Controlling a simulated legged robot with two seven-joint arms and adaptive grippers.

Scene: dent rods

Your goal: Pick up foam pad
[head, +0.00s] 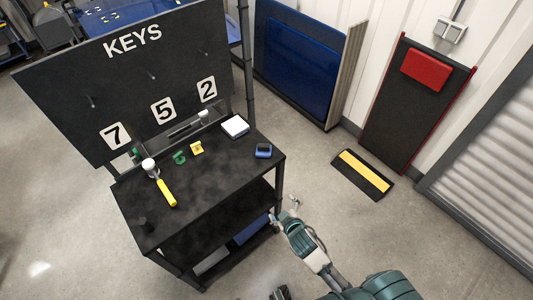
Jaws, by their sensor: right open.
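A white, flat, square-edged block (235,126) lies at the back right of the black cart's top (215,165). It looks most like the foam pad, but its material cannot be told from here. My right gripper (284,209) is open and empty. In the picture it is below and right of the cart's front right corner, apart from the white block.
On the cart lie a blue-and-black item (263,150), yellow (196,148) and green (179,157) pieces, and a yellow-handled tool (165,191). A black KEYS board (130,75) rises behind. A yellow-striped black block (362,174) is on the floor. Open floor lies right.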

